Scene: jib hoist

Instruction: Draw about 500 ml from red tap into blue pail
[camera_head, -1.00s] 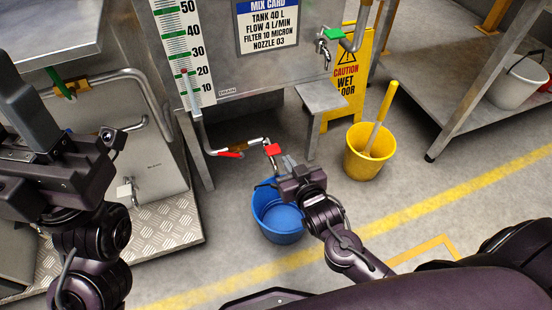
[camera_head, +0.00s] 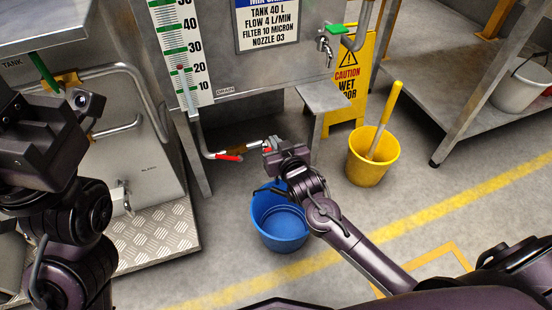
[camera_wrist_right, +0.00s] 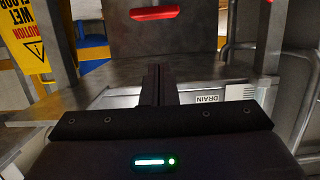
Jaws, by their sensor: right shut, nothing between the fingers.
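The blue pail (camera_head: 280,228) stands upright on the floor below the tank; I cannot tell whether it holds water. The red tap (camera_head: 267,147) is mostly hidden behind my right gripper (camera_head: 270,148), which is shut and empty at the tap above the pail. In the right wrist view a red handle (camera_wrist_right: 155,12) lies beyond the shut fingers (camera_wrist_right: 158,85), with a visible gap. No water stream shows. My left gripper (camera_head: 45,125) is at the far left, away from the pail; its fingers are not clear.
A red lever (camera_head: 227,157) sits on the drain pipe left of the tap. A green-handled tap (camera_head: 333,33) is higher up. A yellow bucket (camera_head: 372,160) and caution sign (camera_head: 347,80) stand right. The tank's metal leg (camera_head: 196,160) is left. The front floor is open.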

